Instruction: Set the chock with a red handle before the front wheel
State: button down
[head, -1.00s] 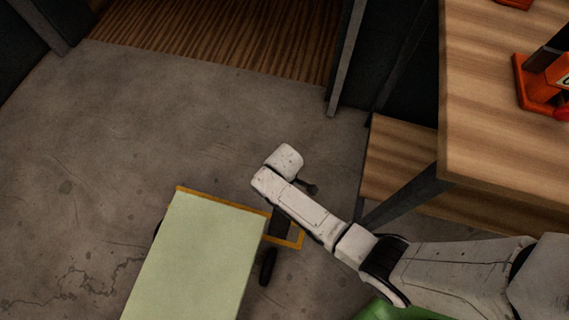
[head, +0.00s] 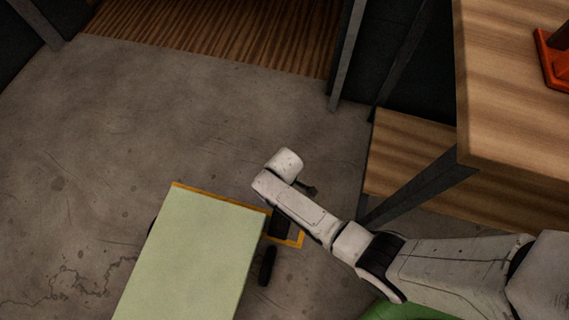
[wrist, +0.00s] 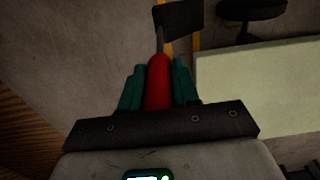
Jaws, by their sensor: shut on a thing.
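My gripper (wrist: 158,95) has its teal fingers shut around the red handle (wrist: 158,80) in the wrist view. The dark chock (wrist: 178,19) extends from the far end of that handle, in front of the fingers. The green-topped cart (head: 195,255) stands at lower centre in the head view, and its top (wrist: 265,85) fills the right of the wrist view. A dark wheel (head: 267,265) shows at the cart's right side, and a dark round wheel (wrist: 250,8) shows right of the chock in the wrist view. My fingers are mostly hidden in the head view.
A yellow outline (head: 300,240) with a dark patch inside lies beside the cart. A wooden table (head: 500,100) stands at right, with an orange-red object (head: 553,65) on it and a lower wooden shelf (head: 410,155). Concrete floor is clear at left.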

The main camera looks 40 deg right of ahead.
jog(key=f+b, duration=0.1)
jog(key=f, duration=0.1)
jog(key=f+b, duration=0.1)
jog(key=a+f+b, duration=0.1)
jog(key=f, duration=0.1)
jog(key=shift+s+f+b, duration=0.25)
jog(key=shift+f+b, duration=0.05)
jog(key=shift+b, duration=0.05)
jog(key=shift+s+a+f+p, duration=0.1)
jog(key=shift+s+a+p, duration=0.3)
jog(key=shift+s+a, duration=0.55)
jog(key=shift+s+a+f+p, duration=0.1)
jog(key=shift+s+a+p, duration=0.45)
jog(key=shift+a, duration=0.65)
jog(key=shift+s, duration=0.15)
jog(key=c, duration=0.8)
grip_release()
jog(key=shift+o, duration=0.2)
jog(key=shift+s, duration=0.1)
notch_tip(320, 180, up, 11)
jog(key=p, duration=0.4)
